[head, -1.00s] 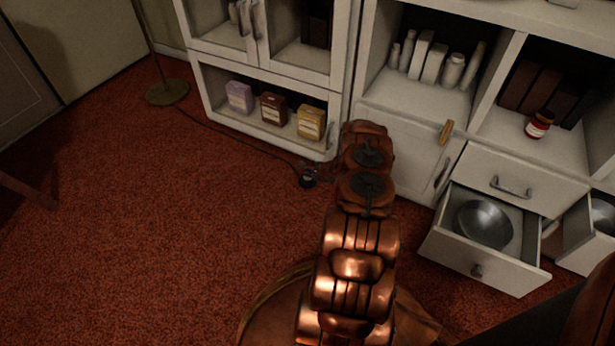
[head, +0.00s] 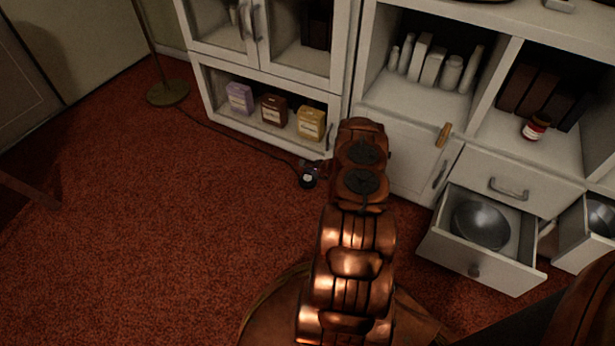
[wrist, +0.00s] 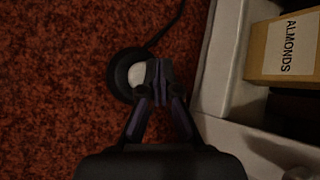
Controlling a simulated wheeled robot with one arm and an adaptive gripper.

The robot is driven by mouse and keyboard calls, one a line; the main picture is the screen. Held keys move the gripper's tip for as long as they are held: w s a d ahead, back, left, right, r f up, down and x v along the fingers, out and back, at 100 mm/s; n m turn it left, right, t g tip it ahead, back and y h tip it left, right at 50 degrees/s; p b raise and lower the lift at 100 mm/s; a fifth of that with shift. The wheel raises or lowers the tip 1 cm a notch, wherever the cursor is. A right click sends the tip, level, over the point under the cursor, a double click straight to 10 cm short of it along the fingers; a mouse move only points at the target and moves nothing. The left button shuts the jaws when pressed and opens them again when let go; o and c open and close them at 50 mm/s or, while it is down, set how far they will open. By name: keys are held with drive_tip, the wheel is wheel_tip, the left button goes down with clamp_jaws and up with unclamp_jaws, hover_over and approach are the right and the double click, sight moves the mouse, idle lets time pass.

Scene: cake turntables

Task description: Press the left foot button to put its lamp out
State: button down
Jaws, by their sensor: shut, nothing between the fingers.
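The foot button (head: 308,181) is a small dark round unit on the red carpet near the foot of the left cabinet. In the wrist view its black round base (wrist: 118,76) carries a pale cap (wrist: 136,74). My gripper (wrist: 160,76) is shut and empty, its fingertips over the right edge of the button beside the cap. I cannot tell whether they touch it. A dark cord runs from the button to the floor lamp, of which the base (head: 168,93) and part of the pole show. The lamp's head is out of view.
The left cabinet (head: 262,138) holds several boxes, one the almonds box (wrist: 286,45), close right of my gripper. To the right, an open drawer (head: 478,262) with a metal bowl juts out. The carpet (head: 150,240) to the left is clear.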

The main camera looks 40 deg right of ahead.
sight(309, 178)
drive_tip(key=shift+r+p, duration=1.35)
drive_tip(key=shift+r, duration=1.25)
